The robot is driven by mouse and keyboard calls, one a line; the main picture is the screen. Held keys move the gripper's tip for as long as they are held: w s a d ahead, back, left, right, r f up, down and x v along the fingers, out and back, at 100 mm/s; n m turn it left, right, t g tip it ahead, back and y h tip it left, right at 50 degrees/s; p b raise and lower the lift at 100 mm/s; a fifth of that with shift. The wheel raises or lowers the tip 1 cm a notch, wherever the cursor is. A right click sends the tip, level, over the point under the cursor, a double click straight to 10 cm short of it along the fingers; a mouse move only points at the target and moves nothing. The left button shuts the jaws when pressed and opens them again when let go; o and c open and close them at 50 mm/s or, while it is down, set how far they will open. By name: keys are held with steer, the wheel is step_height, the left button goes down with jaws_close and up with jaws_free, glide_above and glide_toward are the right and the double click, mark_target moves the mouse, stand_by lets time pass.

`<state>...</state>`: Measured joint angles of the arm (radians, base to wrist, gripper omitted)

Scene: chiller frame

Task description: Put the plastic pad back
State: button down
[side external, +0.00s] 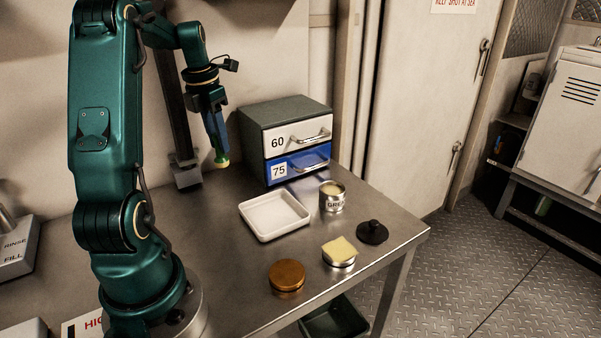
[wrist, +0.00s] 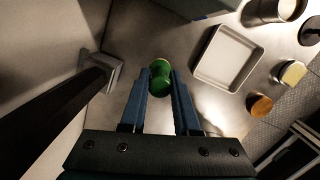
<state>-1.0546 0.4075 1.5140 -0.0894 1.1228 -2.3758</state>
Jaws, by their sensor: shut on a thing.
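My gripper (side external: 217,148) points down, shut on a small green piece (side external: 222,163) with a pale lower end, held above the table at the left of the drawer box. In the wrist view the green piece (wrist: 161,66) is pinched between the blue fingers of my gripper (wrist: 161,82). It looks rounded and narrower in the middle. I cannot tell whether it is the plastic pad. A pale yellow square pad (side external: 340,247) lies flat on a round silver tin (side external: 339,262) near the table's front edge. It also shows in the wrist view (wrist: 293,73).
A two-drawer box marked 60 (side external: 297,137) and 75 (side external: 297,165) stands behind a white tray (side external: 256,233). A grease can (side external: 332,198), a black knobbed lid (side external: 372,232) and a brown-topped tin (side external: 287,274) stand around. A dark post (side external: 174,100) rises beside my gripper.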

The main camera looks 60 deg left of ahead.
mark_target(218, 157)
steer(key=f, duration=0.3)
steer(key=shift+s+a+f, duration=0.1)
steer(key=shift+s+f, duration=0.15)
steer(key=shift+s, duration=0.05)
steer(key=shift+f, duration=2.25)
steer(key=shift+f, duration=0.1)
steer(key=c, duration=0.6)
jaws_free()
steer(key=shift+c, duration=0.2)
